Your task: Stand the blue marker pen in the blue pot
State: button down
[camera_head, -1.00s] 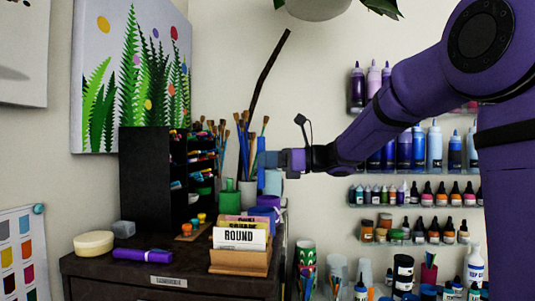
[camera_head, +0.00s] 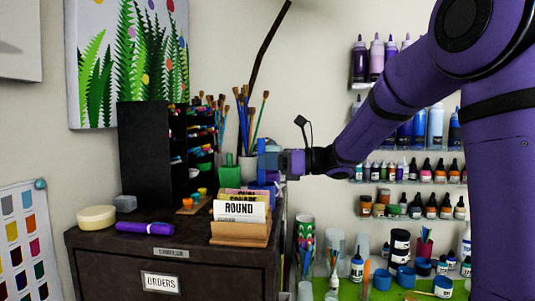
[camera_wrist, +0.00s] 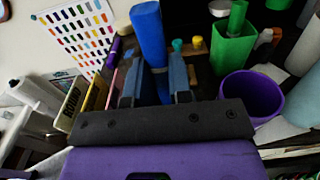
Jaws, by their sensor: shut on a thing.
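The blue marker pen (camera_wrist: 149,40) is a thick blue cylinder in the wrist view. My gripper (camera_wrist: 155,86) is shut on it, with one blue-grey finger on each side. In the head view my gripper (camera_head: 270,160) is above the right end of the dark cabinet, with the pen upright at its tip. A purple pot (camera_wrist: 254,96) stands to the right of the fingers in the wrist view, apart from the pen. A green pot (camera_wrist: 234,48) with a green pen in it stands farther back.
A wooden card holder (camera_head: 240,231) with a ROUND card is left of and below my gripper. A black rack (camera_head: 145,160) and a cup of brushes (camera_head: 249,168) stand behind. A purple pen (camera_head: 144,228) lies on the cabinet. Small blue tubs (camera_head: 405,277) sit on a green surface at right.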

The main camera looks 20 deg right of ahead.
jog(key=shift+f, duration=1.45)
jog(key=c, duration=1)
grip_release()
jog(key=shift+o, duration=0.2)
jog(key=shift+d, duration=0.1)
jog(key=v, duration=1)
jog(key=shift+s+d, duration=0.2)
jog(key=shift+d, duration=0.05)
